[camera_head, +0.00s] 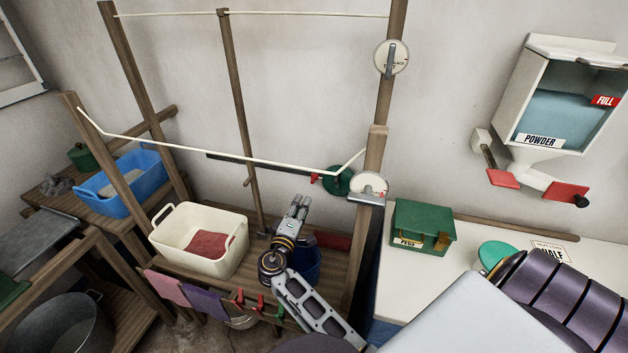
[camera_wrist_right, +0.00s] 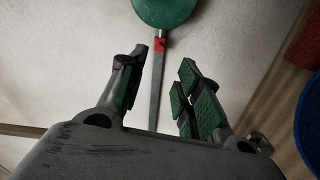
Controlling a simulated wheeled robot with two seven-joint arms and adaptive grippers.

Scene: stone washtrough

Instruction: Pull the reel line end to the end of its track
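A green reel (camera_head: 338,182) is mounted by the right post of the drying rack. A small red tab (camera_head: 314,177) sits at its left side, at the right end of a dark straight track (camera_head: 255,163). In the right wrist view the reel (camera_wrist_right: 166,12) is at the top, with the red tab (camera_wrist_right: 160,44) just below it and the grey track (camera_wrist_right: 155,95) running down from it. My right gripper (camera_head: 299,203) is below and left of the reel. Its fingers (camera_wrist_right: 164,62) are apart and hold nothing visible; the tab shows between them, contact unclear. My left gripper is out of view.
A white line (camera_head: 215,149) slopes across the rack in front of the track. A cream tub (camera_head: 199,240) with red cloth stands left of my right arm, a blue bucket (camera_head: 308,265) behind it. A green pegs box (camera_head: 422,227) is on the right counter. Wall surrounds the track.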

